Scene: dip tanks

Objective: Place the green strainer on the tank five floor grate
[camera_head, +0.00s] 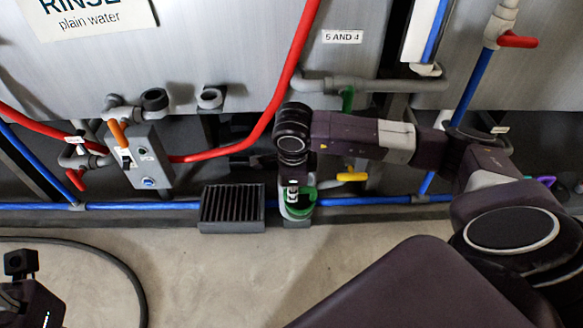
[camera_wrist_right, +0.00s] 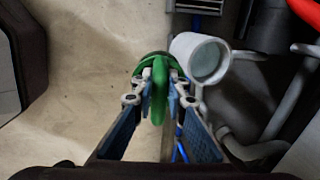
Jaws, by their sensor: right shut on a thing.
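The green strainer (camera_head: 303,207) is at the end of my right arm in the head view, low near the floor. My right gripper (camera_head: 293,197) points down and is shut on it. In the right wrist view the green strainer (camera_wrist_right: 159,92) sits between the fingertips of the right gripper (camera_wrist_right: 160,88), seen partly edge-on; the fingers hide some of it. A dark slatted floor grate (camera_head: 232,205) lies just left of the gripper in the head view, with a small gap between. I cannot tell the strainer's exact height above the floor. My left gripper's fingers are not shown.
A blue pipe (camera_head: 140,205) runs low along the tanks behind the grate. A red pipe (camera_head: 262,125) and a grey control box (camera_head: 148,155) are above it. A pale round pipe end (camera_wrist_right: 203,60) is close beside the strainer in the wrist view. Open floor (camera_head: 225,270) lies in front.

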